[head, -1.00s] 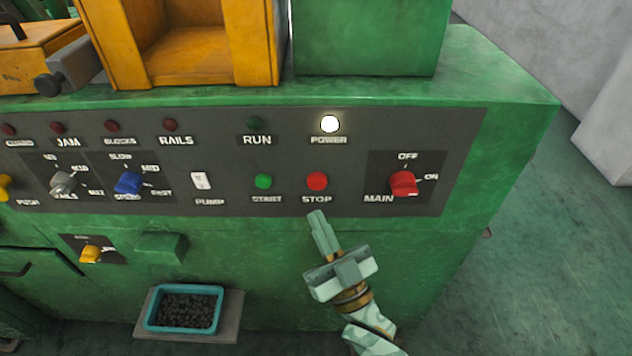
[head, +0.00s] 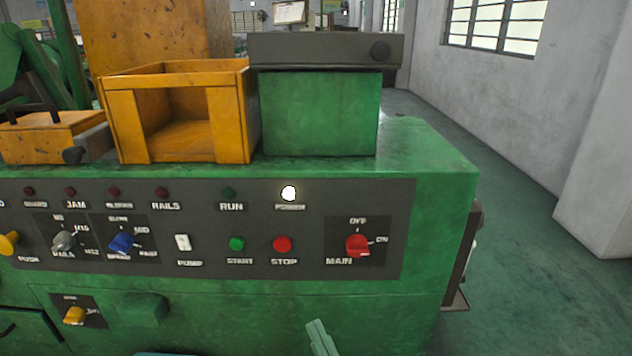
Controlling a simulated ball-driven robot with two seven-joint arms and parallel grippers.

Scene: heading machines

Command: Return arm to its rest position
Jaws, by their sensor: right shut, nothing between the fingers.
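My right gripper (head: 318,328) shows only its fingertips at the bottom edge of the head view. The fingers are shut together with nothing between them. They are below the control panel (head: 310,241), apart from its knobs and buttons, in front of the green machine's (head: 250,312) lower face. The rest of the right arm is out of the picture. The red MAIN knob (head: 358,245) is at the panel's right, and the POWER lamp (head: 289,193) is lit white.
The red STOP button (head: 283,243) and green START button (head: 237,244) are above the gripper. An open yellow box (head: 125,125) and a green block (head: 320,115) stand on the machine. Clear floor (head: 545,235) lies to the right.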

